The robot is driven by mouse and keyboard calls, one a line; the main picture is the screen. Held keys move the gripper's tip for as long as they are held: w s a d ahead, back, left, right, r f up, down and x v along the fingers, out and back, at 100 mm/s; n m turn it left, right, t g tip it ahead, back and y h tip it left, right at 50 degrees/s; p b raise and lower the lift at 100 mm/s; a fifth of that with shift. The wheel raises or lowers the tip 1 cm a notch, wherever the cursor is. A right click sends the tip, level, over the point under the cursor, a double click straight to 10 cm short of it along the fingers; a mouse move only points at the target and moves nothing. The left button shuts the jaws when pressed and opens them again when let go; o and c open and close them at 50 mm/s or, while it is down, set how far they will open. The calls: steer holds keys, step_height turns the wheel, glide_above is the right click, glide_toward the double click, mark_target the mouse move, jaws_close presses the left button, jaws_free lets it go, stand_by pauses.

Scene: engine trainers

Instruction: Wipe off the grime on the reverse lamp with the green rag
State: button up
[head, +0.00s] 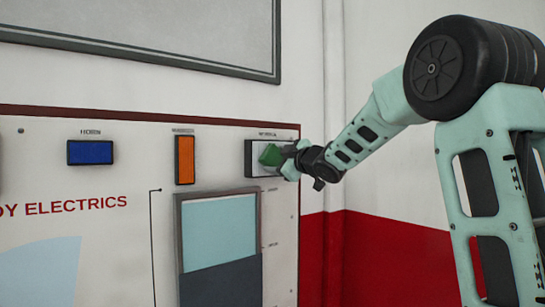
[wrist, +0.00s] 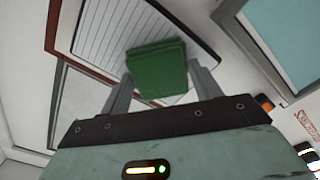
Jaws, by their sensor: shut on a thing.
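The green rag (head: 271,155) is a folded block held in my gripper (head: 284,156), in front of the lamp at the upper right of the panel. In the wrist view the rag (wrist: 157,70) sits between my two fingers (wrist: 158,88), which are shut on it. The white ribbed lamp (head: 257,171), labelled above in small unreadable print, has a dark frame. It also shows behind the rag in the wrist view (wrist: 105,35). The rag overlaps the lamp's face; I cannot tell whether it touches. No grime shows on the visible part, and the rag hides some of the face.
The panel (head: 110,180) also carries a blue lamp (head: 90,152), an orange lamp (head: 184,159) and a large framed teal window (head: 217,235) below. A framed board (head: 190,30) hangs above. The wall to the right is bare, white over red.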

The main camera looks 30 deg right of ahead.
mark_target(264, 158)
steer(key=shift+w+d, duration=0.1)
steer(key=shift+a+b, duration=0.55)
steer(key=shift+a, duration=0.05)
steer(key=shift+a+b, duration=0.85)
steer(key=shift+a, duration=0.65)
steer(key=shift+r, duration=0.1)
steer(key=shift+s+a, duration=0.1)
steer(key=shift+s, duration=0.5)
steer(key=s, duration=0.3)
steer(key=shift+s+d, duration=0.2)
steer(key=shift+d, duration=0.05)
steer(key=shift+s, duration=0.6)
steer(key=shift+s+d, duration=0.1)
